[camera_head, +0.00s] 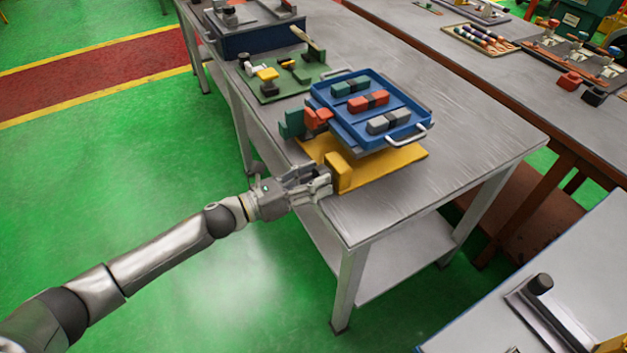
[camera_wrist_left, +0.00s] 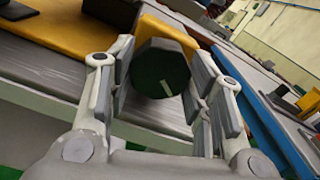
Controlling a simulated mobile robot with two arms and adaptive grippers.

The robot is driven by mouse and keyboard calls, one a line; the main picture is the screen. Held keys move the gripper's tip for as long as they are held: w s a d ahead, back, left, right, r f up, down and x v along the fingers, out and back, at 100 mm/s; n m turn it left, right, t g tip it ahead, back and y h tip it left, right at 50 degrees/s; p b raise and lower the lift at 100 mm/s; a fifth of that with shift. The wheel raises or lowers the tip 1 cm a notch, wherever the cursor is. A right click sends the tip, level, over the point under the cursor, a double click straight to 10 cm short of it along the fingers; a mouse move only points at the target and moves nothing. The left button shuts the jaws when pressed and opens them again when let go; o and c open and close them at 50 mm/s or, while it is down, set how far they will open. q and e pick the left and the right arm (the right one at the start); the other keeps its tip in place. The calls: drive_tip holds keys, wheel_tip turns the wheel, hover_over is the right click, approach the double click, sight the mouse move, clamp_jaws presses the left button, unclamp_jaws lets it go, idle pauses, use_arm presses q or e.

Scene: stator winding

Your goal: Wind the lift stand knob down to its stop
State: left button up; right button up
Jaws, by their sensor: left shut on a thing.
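The lift stand has a yellow base plate (camera_head: 395,160) on the grey table, with a blue tray (camera_head: 345,118) raised a little above it. My right gripper is not in view.
The tray carries green, red and grey blocks. Green and red blocks (camera_head: 291,124) stand close to its left side. A green board (camera_head: 275,85) with small parts and a dark blue box (camera_head: 255,40) lie farther back. The table's near right part is clear.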

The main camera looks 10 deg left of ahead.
use_arm(q)
drive_tip(key=shift+n, duration=1.1)
drive_tip(key=o, duration=1)
drive_tip(key=v, duration=1.2)
